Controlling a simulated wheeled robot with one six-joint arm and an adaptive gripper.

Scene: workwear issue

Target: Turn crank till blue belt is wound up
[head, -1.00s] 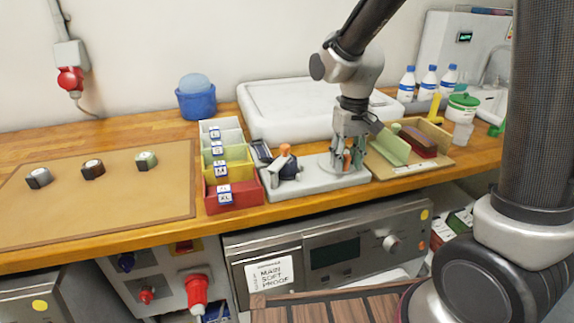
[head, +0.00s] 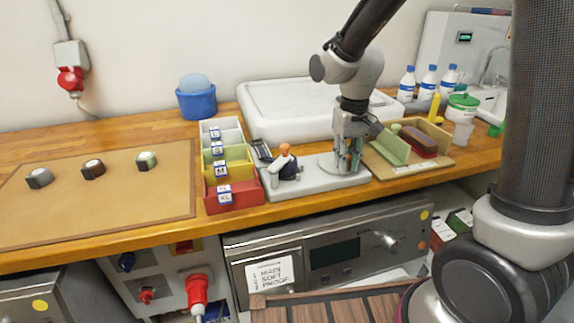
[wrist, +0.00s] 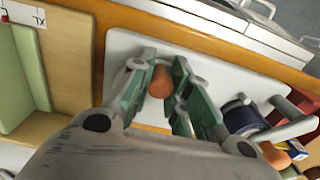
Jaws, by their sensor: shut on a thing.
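My gripper (wrist: 158,90) is shut on an orange-brown knob (wrist: 160,82), which shows between its green-lined fingers in the wrist view. In the head view my gripper (head: 348,166) is low over the right part of a pale grey base plate (head: 312,184), and its fingers hide most of the knob. A dark blue roll (head: 292,172), seemingly the belt on its spool, stands on the left part of the plate beside a light grey lever and a second orange knob (head: 285,149). The roll also shows at the right of the wrist view (wrist: 240,116). How much belt is wound cannot be told.
Size-labelled bins (head: 232,195) stand left of the plate. A wooden tray (head: 408,174) with a green upright panel (head: 390,147) is close on the right. A large white tray (head: 300,108) lies behind. The counter's front edge is close in front.

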